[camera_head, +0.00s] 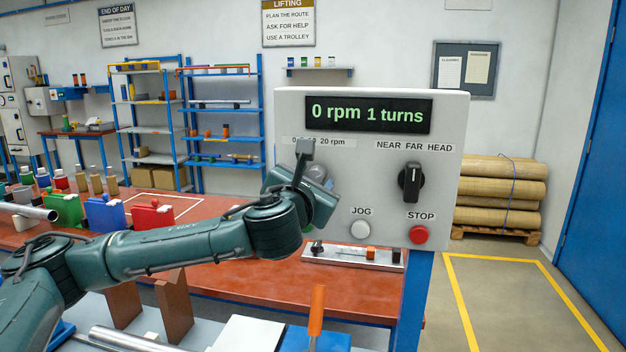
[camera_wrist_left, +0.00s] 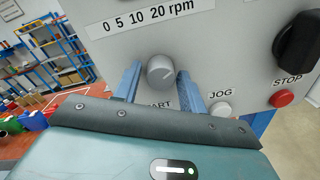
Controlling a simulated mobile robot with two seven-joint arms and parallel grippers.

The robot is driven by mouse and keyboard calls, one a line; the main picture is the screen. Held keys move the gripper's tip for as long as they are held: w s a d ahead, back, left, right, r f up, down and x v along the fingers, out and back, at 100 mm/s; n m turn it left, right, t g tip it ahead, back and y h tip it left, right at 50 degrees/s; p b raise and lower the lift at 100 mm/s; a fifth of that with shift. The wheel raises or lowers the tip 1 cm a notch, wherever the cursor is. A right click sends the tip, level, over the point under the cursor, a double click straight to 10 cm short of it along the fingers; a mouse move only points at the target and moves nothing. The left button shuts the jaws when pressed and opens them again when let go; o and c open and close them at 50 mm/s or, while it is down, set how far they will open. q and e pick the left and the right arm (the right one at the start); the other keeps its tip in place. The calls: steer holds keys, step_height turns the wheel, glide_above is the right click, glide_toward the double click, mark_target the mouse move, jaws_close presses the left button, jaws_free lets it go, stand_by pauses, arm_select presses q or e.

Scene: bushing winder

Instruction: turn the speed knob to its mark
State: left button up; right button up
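The grey round speed knob (camera_wrist_left: 160,72) sits on the control panel (camera_head: 370,115), below the label strip "0 5 10 20 rpm" (camera_wrist_left: 140,19). A thin line on its face seems to point up and right; its exact setting is hard to read. My left gripper (camera_wrist_left: 160,80) has its two blue fingers on either side of the knob, with a small gap showing at each side. In the head view my left gripper (camera_head: 312,178) is at the panel's left side and covers most of the knob. The display (camera_head: 368,114) reads "0 rpm 1 turns". My right gripper is out of view.
A black selector (camera_head: 411,182) marked NEAR FAR HEAD, a white JOG button (camera_head: 360,230) and a red STOP button (camera_head: 419,234) are right of my left gripper. A START label below the knob is partly hidden. The red-brown bench (camera_head: 240,270) lies behind my left arm.

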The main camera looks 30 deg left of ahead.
arm_select(q)
steer(key=c, duration=0.7)
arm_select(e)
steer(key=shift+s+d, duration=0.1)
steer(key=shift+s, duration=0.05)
